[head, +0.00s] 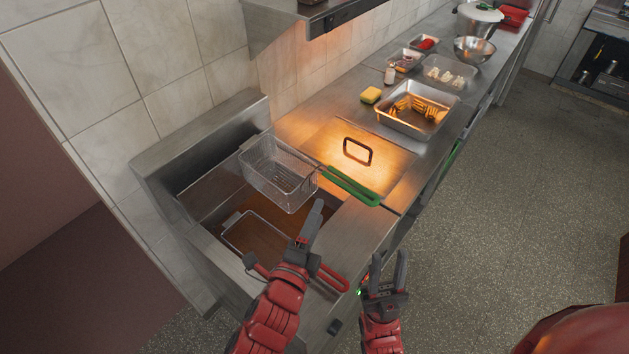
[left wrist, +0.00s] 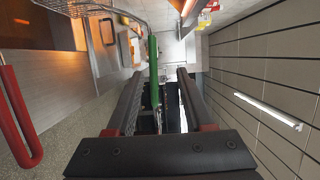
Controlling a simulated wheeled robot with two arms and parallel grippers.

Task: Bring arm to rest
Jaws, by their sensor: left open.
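My left gripper (head: 283,231) is open and empty above the front of the fryer, next to the red handle (head: 333,277). In the left wrist view its two fingers (left wrist: 158,78) stand apart, with the green handle (left wrist: 153,60) visible beyond and between them, not gripped. My right gripper (head: 389,256) is to the right, in front of the counter edge, its fingers apart with nothing between them. The wire basket (head: 280,175) with the green handle (head: 350,185) sits raised at the fryer's back. A second basket (head: 262,230) with the red handle is low in the fryer well.
A metal lid with a dark handle (head: 357,151) covers the counter right of the fryer. Beyond it are a tray of fries (head: 415,108), a yellow sponge (head: 371,95), a shaker (head: 389,75), and several trays and bowls. The floor (head: 510,200) on the right is clear.

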